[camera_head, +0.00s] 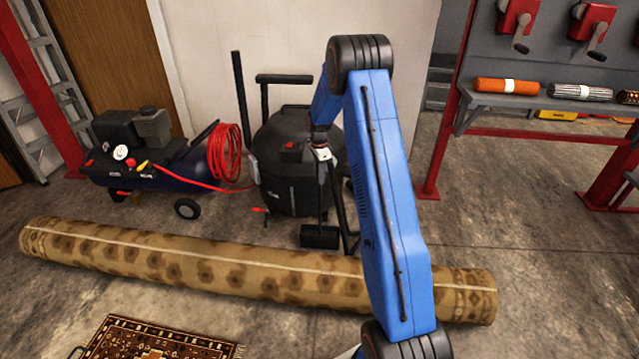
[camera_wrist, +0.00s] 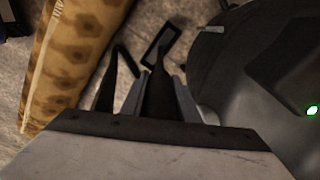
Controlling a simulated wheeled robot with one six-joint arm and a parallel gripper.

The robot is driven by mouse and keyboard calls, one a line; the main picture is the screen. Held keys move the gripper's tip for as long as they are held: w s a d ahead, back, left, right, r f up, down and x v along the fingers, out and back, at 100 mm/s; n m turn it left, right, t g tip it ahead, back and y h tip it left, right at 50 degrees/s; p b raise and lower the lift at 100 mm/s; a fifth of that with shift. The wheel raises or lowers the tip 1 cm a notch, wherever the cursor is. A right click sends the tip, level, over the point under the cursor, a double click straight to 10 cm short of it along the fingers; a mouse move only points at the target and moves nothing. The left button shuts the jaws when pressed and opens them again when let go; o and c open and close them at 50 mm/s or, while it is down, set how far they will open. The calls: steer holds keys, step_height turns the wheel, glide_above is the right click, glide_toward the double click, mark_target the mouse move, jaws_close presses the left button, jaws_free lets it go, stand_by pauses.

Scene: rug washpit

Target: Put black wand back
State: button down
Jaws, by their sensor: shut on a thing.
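My gripper (camera_head: 321,156) is shut on the black wand (camera_head: 321,205), in front of the black drum-shaped vacuum (camera_head: 270,160). The wand hangs roughly upright below my gripper, with a dark block-like head (camera_head: 319,238) low over the floor, just behind the rolled rug. I cannot tell whether the head touches the floor. In the wrist view, my gripper (camera_wrist: 145,85) shows from behind, with dark narrow shapes at its jaws; the exact grasp is unclear. A second thin black bar slants beside the wand, partly hidden by my arm.
A long rolled tan rug (camera_head: 200,262) lies across the floor in front; it also shows in the wrist view (camera_wrist: 72,55). A compressor (camera_head: 150,160) with a red hose (camera_head: 226,152) stands left. A grey rack (camera_head: 560,98) with red posts stands right.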

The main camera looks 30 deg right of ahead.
steer(key=shift+f, duration=2.05)
steer(key=c, duration=1.4)
jaws_free()
